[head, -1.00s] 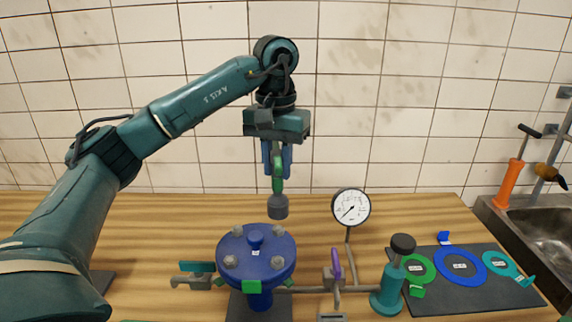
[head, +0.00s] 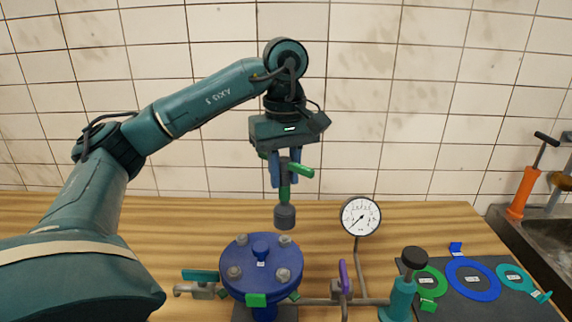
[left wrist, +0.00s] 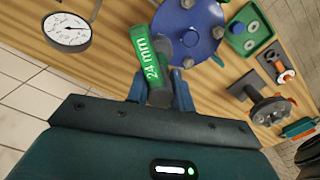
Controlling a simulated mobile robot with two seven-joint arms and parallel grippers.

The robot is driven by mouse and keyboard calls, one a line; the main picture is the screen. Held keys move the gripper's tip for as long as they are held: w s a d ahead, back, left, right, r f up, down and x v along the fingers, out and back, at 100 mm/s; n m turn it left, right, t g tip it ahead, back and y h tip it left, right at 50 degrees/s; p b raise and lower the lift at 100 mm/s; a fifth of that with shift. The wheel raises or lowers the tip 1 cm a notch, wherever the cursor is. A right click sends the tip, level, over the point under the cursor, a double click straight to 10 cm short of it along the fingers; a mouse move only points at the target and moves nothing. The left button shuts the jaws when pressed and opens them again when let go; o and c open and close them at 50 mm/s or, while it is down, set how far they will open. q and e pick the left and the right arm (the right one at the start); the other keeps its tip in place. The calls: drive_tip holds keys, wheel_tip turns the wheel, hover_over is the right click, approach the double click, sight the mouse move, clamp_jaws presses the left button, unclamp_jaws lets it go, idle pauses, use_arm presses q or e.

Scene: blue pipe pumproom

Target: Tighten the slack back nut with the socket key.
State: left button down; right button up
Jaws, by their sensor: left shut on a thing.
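My left gripper (head: 285,180) is shut on the socket key (head: 285,216), which hangs upright with its dark grey socket down. Its green handle, marked 24 mm, shows in the left wrist view (left wrist: 148,55). The socket is above the rear right part of the blue round flange (head: 262,262), close to the back right nut (head: 285,240) in the picture, apparently clear of it. I cannot tell which nut is slack. My right gripper is not in view.
A pressure gauge (head: 360,217) and a purple-handled valve (head: 344,276) stand right of the flange. A teal post with a black knob (head: 414,258) is further right, beside a dark mat (head: 480,312) with coloured rings. A teal-handled valve (head: 200,276) is on the left.

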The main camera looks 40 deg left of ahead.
sight(285, 202)
use_arm(q)
drive_tip(key=shift+f, duration=0.3)
drive_tip(key=shift+f+b, duration=0.4)
drive_tip(key=shift+f, duration=0.65)
drive_tip(key=shift+f+b, duration=0.65)
drive_tip(key=shift+b, duration=0.1)
drive_tip(key=shift+f+b, duration=0.45)
drive_tip(key=shift+f, duration=0.1)
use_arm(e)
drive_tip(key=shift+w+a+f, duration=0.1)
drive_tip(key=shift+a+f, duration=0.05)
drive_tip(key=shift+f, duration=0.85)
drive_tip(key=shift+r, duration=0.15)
